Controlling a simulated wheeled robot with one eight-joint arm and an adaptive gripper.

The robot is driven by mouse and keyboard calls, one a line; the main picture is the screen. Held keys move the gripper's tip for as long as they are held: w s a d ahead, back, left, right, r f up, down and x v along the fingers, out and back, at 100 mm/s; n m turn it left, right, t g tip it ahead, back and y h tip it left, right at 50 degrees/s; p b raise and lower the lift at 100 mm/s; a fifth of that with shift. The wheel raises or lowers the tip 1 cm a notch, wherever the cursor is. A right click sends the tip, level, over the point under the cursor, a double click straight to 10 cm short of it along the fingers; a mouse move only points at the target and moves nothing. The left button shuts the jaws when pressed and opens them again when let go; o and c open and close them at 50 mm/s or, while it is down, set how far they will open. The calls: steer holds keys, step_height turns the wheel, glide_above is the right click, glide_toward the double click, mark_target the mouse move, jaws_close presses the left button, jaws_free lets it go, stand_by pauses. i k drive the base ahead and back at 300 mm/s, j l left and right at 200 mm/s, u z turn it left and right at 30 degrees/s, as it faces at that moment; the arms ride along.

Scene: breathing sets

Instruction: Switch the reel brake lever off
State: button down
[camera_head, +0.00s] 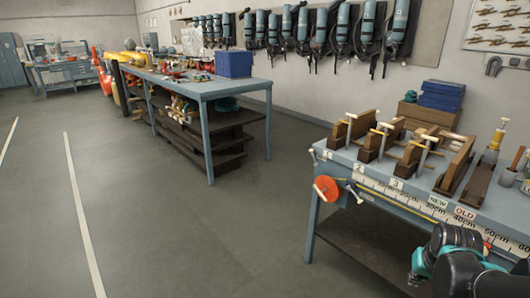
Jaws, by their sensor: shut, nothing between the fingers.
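A red round disc (327,189), which looks like the reel, is mounted at the left front corner of the near blue bench (335,160). A small pale lever-like piece (355,193) sticks out just right of it. I cannot tell for sure that this is the brake lever, or which position it is in. My arm's dark and teal links show at the lower right, in front of the bench and well right of the disc. My gripper's fingers are not visible.
Wooden fixtures with pale T-handles (351,128) stand on the near bench above a centimetre scale (400,197). Blue boxes (441,96) sit behind. A second cluttered bench (228,88) stands farther left. The floor (200,235) left of the near bench is clear.

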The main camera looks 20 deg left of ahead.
mark_target(310, 151)
steer(key=u, duration=0.7)
